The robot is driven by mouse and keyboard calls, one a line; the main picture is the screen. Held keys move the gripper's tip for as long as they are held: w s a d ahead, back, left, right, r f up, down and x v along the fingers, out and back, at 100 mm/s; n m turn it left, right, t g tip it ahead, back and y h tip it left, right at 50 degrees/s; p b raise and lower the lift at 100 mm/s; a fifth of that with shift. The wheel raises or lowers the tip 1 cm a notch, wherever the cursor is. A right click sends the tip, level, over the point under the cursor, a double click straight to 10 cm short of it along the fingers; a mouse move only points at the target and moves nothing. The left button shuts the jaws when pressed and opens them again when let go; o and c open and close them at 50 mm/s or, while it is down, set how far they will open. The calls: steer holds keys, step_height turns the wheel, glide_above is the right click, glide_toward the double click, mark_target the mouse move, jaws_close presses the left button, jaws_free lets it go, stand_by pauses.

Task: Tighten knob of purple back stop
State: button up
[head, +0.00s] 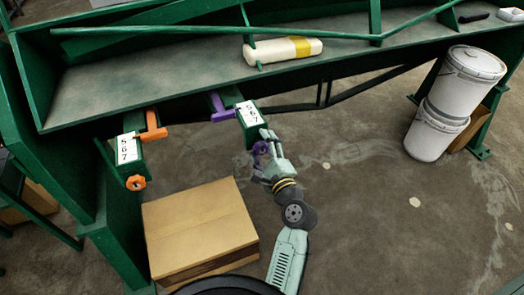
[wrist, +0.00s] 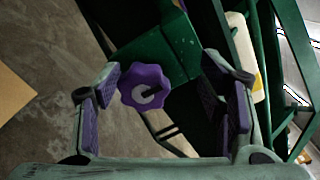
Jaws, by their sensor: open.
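The purple back stop (head: 219,108) sits on a green arm at the front of the green bench, beside a white scale plate (head: 249,113) with numbers. Its purple knob (head: 260,149) hangs below the plate, partly hidden by my gripper (head: 268,150). In the wrist view the lobed knob (wrist: 146,88) faces the camera, with a pale centre and a dark slot-like mark. My gripper (wrist: 165,100) is open. Its two purple-padded fingers stand left and right of the knob; the left fingertip is close to it and the right one is apart. I cannot tell whether they touch it.
An orange back stop (head: 152,126) with an orange knob (head: 136,183) is at the left. A cardboard box (head: 200,228) stands on the floor left of my arm. White buckets (head: 452,100) are stacked at right. A white roll (head: 283,50) lies on the bench.

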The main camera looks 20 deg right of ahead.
step_height(320, 180, up, 8)
steer(key=shift+d+r, duration=0.1)
stand_by(0.4)
